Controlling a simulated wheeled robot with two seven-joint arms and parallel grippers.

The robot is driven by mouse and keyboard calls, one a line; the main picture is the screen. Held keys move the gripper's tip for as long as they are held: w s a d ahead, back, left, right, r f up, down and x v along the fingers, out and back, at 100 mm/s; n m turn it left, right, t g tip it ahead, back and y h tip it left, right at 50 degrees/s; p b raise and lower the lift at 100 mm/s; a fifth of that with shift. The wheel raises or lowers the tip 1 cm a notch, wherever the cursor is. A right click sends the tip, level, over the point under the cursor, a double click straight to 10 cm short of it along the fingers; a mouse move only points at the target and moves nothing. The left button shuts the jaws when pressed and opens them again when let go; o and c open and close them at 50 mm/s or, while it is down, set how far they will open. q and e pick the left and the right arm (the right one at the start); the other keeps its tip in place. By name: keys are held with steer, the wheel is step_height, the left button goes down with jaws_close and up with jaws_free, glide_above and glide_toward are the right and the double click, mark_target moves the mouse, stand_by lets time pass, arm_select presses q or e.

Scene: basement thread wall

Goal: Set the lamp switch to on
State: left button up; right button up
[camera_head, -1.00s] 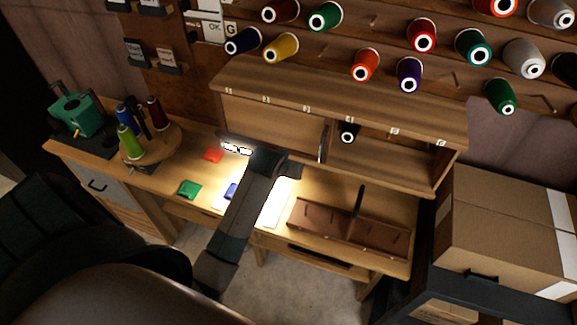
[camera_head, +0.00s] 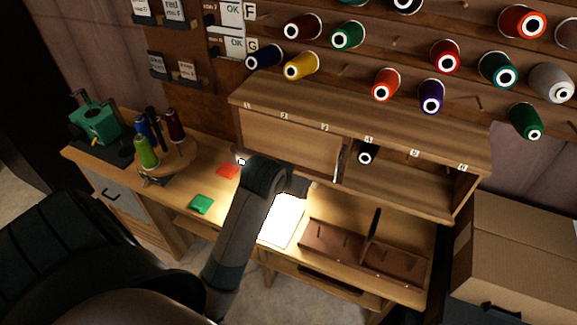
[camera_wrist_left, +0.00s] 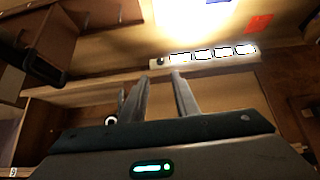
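The lamp is a pale strip under the wall shelf, seen in the left wrist view (camera_wrist_left: 207,55) with several bright white segments. A small dark round knob (camera_wrist_left: 160,61), perhaps the switch, sits at its left end there; its setting is unclear. In the head view only one end of the lamp (camera_head: 241,161) shows; my left arm hides the rest. The desk below is brightly lit. My left gripper (camera_wrist_left: 160,73) has two fingers apart, with nothing seen between them, pointing toward the lamp's knob end. My right gripper is not in view.
The numbered shelf (camera_head: 350,126) overhangs the desk close to my left arm. A brown slotted rack (camera_head: 362,254) stands right of the bright white sheet (camera_head: 283,220). Red (camera_head: 228,171) and green (camera_head: 202,204) cards lie left. A cardboard box (camera_head: 520,245) is at right.

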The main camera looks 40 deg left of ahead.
arm_select(q)
steer(key=shift+v, duration=2.75)
steer(key=s+d+f+m+g+h, duration=0.1)
steer(key=s+d+f+m, duration=0.1)
steer(key=s+d+f, duration=0.35)
steer(key=s+d+f+m+g, duration=0.1)
steer(key=s+d+f+g, duration=0.1)
steer(key=s+f, duration=0.65)
steer(key=s+d+f+m+g+h, duration=0.15)
steer(key=s+d+f, duration=0.3)
steer(key=s, duration=0.45)
step_height(320, 180, down, 35)
steer(key=b, duration=0.7)
steer(key=s+a+f+g+b, duration=0.1)
steer(key=s+a+f+b, duration=0.1)
steer(key=s+f, duration=0.7)
steer(key=s+a+f+g+b, duration=0.1)
steer(key=s+f+b, duration=0.3)
steer(key=s+f, duration=0.5)
step_height(320, 180, down, 5)
steer(key=shift+s+a+f+y, duration=0.15)
steer(key=shift+s+a+y, duration=0.2)
steer(key=shift+a, duration=0.1)
